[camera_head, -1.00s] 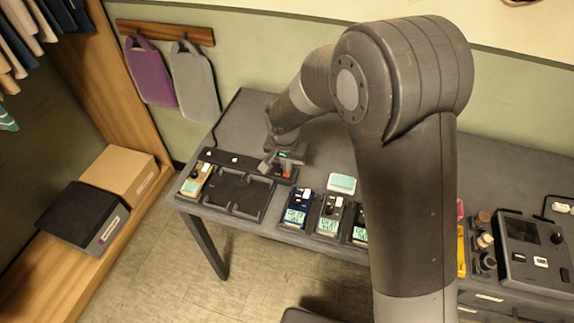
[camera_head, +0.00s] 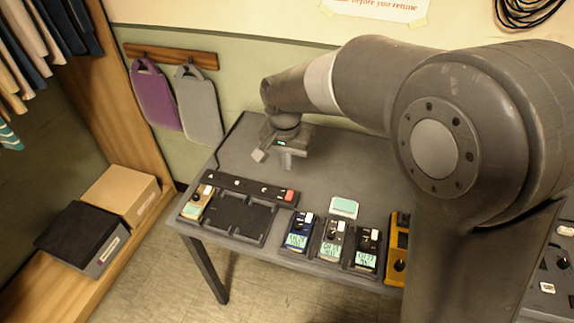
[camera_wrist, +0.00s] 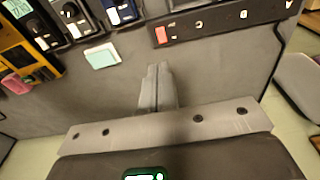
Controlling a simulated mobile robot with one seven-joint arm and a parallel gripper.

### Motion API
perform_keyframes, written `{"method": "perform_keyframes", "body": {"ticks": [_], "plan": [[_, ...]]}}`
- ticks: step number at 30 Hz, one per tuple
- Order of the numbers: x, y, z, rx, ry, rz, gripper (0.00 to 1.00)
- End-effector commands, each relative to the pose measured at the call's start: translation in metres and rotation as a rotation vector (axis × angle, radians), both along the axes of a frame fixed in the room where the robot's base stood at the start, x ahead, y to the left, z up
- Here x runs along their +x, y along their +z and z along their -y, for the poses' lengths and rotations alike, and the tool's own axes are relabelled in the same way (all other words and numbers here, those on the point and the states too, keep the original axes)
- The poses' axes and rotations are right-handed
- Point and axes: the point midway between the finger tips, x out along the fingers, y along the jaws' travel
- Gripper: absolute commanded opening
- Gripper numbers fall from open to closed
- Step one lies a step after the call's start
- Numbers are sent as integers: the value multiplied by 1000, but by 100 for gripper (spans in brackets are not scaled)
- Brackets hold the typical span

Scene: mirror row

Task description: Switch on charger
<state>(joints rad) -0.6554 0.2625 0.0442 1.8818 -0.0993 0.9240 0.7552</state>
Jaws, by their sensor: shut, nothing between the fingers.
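The charger (camera_head: 240,212) is a black tray with empty bays on the table's left part. A raised strip (camera_head: 245,187) with several small pale dots runs along its back. A red switch (camera_head: 289,195) sits at the strip's right end; it also shows in the wrist view (camera_wrist: 160,35). I cannot tell from its look whether it is on. A tan handheld unit (camera_head: 196,204) stands in the charger's left bay. My gripper (camera_head: 288,163) is shut and empty, above the table behind the strip, apart from the switch. Its closed fingers also show in the wrist view (camera_wrist: 157,75).
Blue (camera_head: 298,231), grey (camera_head: 331,241) and black (camera_head: 365,250) handheld units stand right of the charger, with a yellow unit (camera_head: 397,262) beyond. A pale green pad (camera_head: 344,207) lies behind them. The table behind the strip is clear. My arm hides much of the right side.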

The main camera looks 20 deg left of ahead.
Motion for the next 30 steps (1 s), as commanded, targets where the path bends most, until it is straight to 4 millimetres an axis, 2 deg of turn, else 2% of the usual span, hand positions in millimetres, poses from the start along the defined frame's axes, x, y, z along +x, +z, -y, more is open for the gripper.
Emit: {"method": "perform_keyframes", "body": {"ticks": [8, 15, 23, 26, 30], "plan": [[1, 0, 0, 0, 0, 1, 0], [13, 0, -1, 3, 2, 36, 0], [14, 0, 0, 3, 1, 38, 0], [14, -3, 0, 2, 1, 37, 0], [16, -19, 0, 1, 1, 35, 0]]}}
